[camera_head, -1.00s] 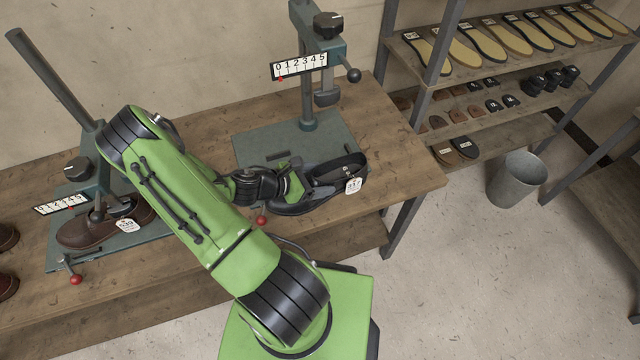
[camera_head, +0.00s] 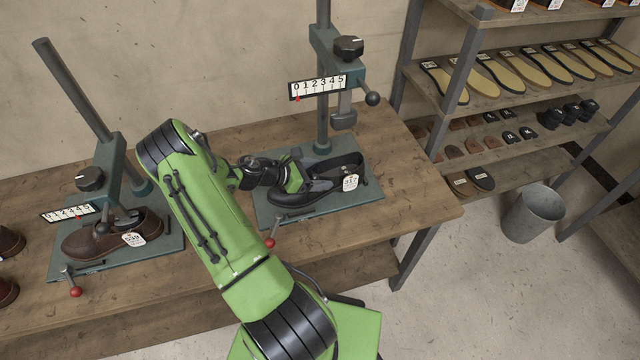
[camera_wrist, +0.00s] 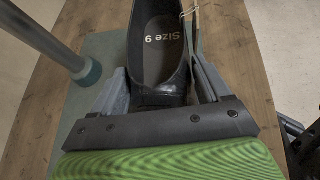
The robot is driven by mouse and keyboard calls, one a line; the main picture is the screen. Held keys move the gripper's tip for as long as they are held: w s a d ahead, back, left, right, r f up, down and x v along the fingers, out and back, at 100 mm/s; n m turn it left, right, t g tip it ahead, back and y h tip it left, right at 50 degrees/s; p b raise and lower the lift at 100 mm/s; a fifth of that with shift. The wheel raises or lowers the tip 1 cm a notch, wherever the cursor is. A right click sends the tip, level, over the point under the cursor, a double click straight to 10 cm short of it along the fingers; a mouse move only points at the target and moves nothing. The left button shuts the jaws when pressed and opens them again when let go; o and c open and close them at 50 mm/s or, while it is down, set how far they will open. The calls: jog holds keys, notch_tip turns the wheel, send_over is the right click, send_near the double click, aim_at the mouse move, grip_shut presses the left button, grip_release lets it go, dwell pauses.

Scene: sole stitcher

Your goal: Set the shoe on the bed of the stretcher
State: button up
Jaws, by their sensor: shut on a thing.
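A black shoe (camera_head: 332,178) with a white tag (camera_head: 350,183) is over the blue-grey bed (camera_head: 268,212) of the right stretcher. My gripper (camera_head: 292,178) is shut on one end of the shoe. In the wrist view the shoe (camera_wrist: 158,48) sits between the two fingers (camera_wrist: 160,88), and "Size 9" shows on its insole. I cannot tell whether its sole touches the bed. The stretcher's post (camera_head: 323,95) rises behind the shoe, with a raised press foot (camera_head: 343,119) and a 0 to 5 scale (camera_head: 318,87).
A left stretcher (camera_head: 100,170) holds a tagged brown shoe (camera_head: 85,240) under its lowered press. Red-knobbed clamp handles (camera_head: 270,242) stick out at the front of the beds. Shelves of soles and a grey bucket (camera_head: 533,212) stand to the right. The table's right end is clear.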

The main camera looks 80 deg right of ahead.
jog(key=shift+w+d+f+b, duration=0.15)
jog(key=shift+w+d+b, duration=0.1)
jog(key=shift+d, duration=0.2)
jog(key=shift+w+d+f+b, duration=0.15)
jog(key=shift+w+d, duration=0.1)
jog(key=shift+d, duration=0.2)
jog(key=shift+a+f+b, duration=0.1)
jog(key=shift+f+b, duration=0.25)
jog(key=shift+f, duration=0.2)
jog(key=shift+f+b, duration=0.45)
jog(key=shift+f, duration=0.35)
jog(key=shift+a, duration=0.1)
jog(key=o, duration=1.4)
jog(key=shift+o, duration=0.3)
jog(key=shift+w, duration=0.1)
jog(key=p+v, duration=0.1)
jog(key=v, duration=1.4)
jog(key=shift+w+a+r+p, duration=0.1)
jog(key=shift+w+a+p, duration=0.2)
jog(key=shift+p, duration=0.1)
